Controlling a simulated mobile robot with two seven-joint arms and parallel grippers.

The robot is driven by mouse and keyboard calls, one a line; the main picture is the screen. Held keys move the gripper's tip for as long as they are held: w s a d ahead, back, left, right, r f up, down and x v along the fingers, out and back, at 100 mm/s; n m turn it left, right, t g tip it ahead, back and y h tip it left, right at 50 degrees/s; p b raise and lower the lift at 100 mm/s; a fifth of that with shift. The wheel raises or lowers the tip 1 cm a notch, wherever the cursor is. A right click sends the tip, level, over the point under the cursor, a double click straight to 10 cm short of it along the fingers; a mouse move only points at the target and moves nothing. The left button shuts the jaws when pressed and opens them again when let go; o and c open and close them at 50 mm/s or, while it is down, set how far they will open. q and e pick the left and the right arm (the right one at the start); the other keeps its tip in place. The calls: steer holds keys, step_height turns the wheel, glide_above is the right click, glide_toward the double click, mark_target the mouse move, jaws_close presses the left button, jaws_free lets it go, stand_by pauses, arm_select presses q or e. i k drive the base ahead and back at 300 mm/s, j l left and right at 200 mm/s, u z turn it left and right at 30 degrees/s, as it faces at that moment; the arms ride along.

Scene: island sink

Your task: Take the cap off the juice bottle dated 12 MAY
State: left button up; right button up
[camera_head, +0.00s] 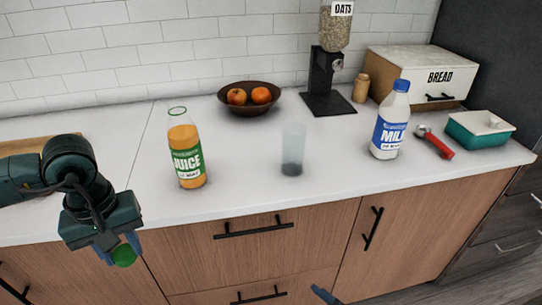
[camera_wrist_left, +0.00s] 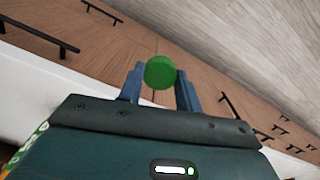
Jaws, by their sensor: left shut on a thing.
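The juice bottle (camera_head: 186,150) stands upright on the white counter, left of centre, with orange juice and a green-edged label. Its date ends in MAY; the number is too small to read surely. Its neck is open, with no cap on it. The green cap (camera_head: 124,256) is between the fingers of my left gripper (camera_head: 119,250), in front of the counter's edge and apart from the bottle. In the left wrist view, the cap (camera_wrist_left: 160,72) sits between both blue fingertips. A blue tip, likely of my right gripper (camera_head: 325,295), shows at the bottom edge; its jaws are hidden.
A clear glass (camera_head: 292,150) stands right of the bottle. Behind are a fruit bowl (camera_head: 249,97) and an oats dispenser (camera_head: 330,65). A milk bottle (camera_head: 391,122), red-handled tool (camera_head: 436,143), teal dish (camera_head: 478,132) and bread box (camera_head: 418,75) are right. Front counter between bottle and glass is clear.

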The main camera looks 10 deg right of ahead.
mark_target(182, 136)
steer(key=i+l+z, duration=0.2)
steer(key=l, duration=0.2)
steer(key=l+z, duration=0.15)
steer(key=l, duration=0.3)
steer(key=i+l+z, duration=0.2)
steer(key=l, duration=0.2)
steer(key=i+j, duration=0.15)
steer(key=i, duration=0.3)
